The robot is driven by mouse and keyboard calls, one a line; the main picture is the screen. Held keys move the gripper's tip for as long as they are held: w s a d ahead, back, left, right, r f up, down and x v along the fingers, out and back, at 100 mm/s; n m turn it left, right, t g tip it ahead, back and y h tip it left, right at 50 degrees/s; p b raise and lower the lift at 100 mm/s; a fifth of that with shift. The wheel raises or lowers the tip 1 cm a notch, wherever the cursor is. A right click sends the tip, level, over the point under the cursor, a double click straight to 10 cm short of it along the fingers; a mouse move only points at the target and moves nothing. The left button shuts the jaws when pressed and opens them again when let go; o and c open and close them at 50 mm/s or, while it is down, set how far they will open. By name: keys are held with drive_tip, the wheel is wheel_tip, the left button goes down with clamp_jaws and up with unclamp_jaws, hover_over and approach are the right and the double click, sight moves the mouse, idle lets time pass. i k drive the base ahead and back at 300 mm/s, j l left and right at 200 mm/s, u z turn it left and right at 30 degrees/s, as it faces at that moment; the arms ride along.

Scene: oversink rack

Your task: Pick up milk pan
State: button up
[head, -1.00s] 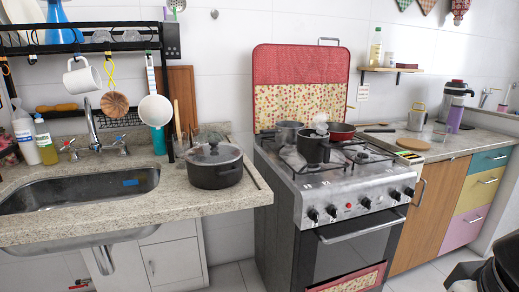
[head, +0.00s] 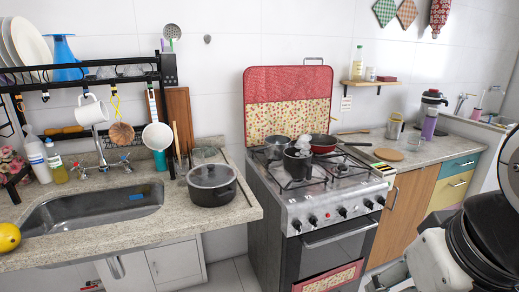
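Several pans stand on the stove in the head view, and I cannot tell for sure which is the milk pan. A small dark pot (head: 298,164) stands at the front left burner, with something pale and shiny at its top. A grey metal pot (head: 277,147) is behind it to the left. A red pan (head: 323,143) with a long dark handle pointing right is at the back. My gripper's fingers are not in view; only parts of my arm show at the lower right, apart from the stove.
The stove (head: 335,200) stands between the sink counter (head: 140,225) and a wooden cabinet (head: 397,218). A lidded black pot (head: 211,185) sits on the counter's right end. A dish rack (head: 100,75) hangs over the sink. A red patterned cover (head: 288,95) stands behind the burners.

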sight(296, 167)
drive_tip(key=i+l+u, duration=0.1)
drive_tip(key=u, duration=0.4)
drive_tip(key=i+l+u, duration=0.1)
drive_tip(key=u, duration=0.4)
drive_tip(key=i+l+u, duration=0.2)
drive_tip(key=l, duration=0.3)
drive_tip(key=l+u, duration=0.25)
drive_tip(key=l, duration=0.25)
drive_tip(key=i+l+u, duration=0.2)
drive_tip(key=l, duration=0.95)
